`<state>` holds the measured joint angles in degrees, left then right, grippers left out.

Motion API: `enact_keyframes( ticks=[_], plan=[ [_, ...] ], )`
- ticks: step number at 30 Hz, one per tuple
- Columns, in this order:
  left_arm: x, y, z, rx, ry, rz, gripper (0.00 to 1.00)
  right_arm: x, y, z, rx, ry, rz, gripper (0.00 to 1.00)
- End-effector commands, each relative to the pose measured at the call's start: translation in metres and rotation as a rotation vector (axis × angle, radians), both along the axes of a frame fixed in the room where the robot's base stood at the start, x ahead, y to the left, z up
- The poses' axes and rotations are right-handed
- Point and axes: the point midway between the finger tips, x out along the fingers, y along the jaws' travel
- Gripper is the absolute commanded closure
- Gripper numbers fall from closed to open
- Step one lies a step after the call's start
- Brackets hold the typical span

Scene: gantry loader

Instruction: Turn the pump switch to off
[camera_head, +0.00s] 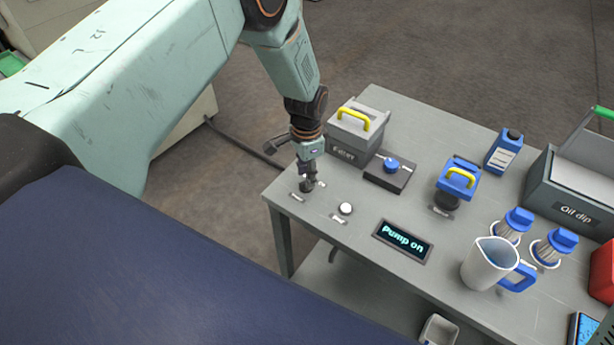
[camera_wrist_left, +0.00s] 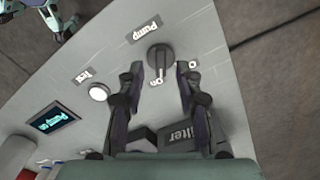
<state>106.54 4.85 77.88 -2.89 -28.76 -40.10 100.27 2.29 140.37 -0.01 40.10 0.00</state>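The pump switch is a dark round knob (camera_wrist_left: 160,60) under a "Pump" label, at the table's near left corner. Its grip bar appears to point at the "On" label; a second label beside it is partly hidden by a finger. In the head view, my left gripper (camera_head: 309,178) is over the knob and hides most of it. In the left wrist view, my left gripper (camera_wrist_left: 160,82) is open, with one fingertip on each side of the knob; I cannot tell whether they touch it. The display (camera_head: 403,242) reads "Pump on".
A white "Test" button (camera_head: 345,208) sits close beside the knob. A grey "Filter" box (camera_head: 352,137) with a yellow handle stands just behind. A blue knob on a dark base (camera_head: 389,173), a white jug (camera_head: 487,264) and an "Oil dip" bin (camera_head: 575,195) are further right.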

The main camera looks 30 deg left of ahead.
Motion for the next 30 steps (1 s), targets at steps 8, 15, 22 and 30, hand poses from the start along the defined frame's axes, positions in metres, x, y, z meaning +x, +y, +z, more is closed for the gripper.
enact_keyframes(
  ticks=[8,15,22,30],
  plan=[
    [0.003,0.001,-0.022,0.0,-0.002,0.0,0.65,0.0,0.0,-0.002,0.0,0.0,0.0,0.6],
    [0.004,0.001,-0.022,0.0,-0.002,0.0,0.65,0.0,0.0,-0.001,0.0,0.0,0.0,0.6],
    [0.004,0.001,-0.022,0.0,-0.002,0.0,0.84,0.0,0.0,-0.002,0.0,0.0,0.0,0.6],
    [0.004,0.001,-0.022,0.0,-0.001,0.0,1.0,0.0,0.0,-0.001,0.0,0.0,0.0,0.6]
  ],
)
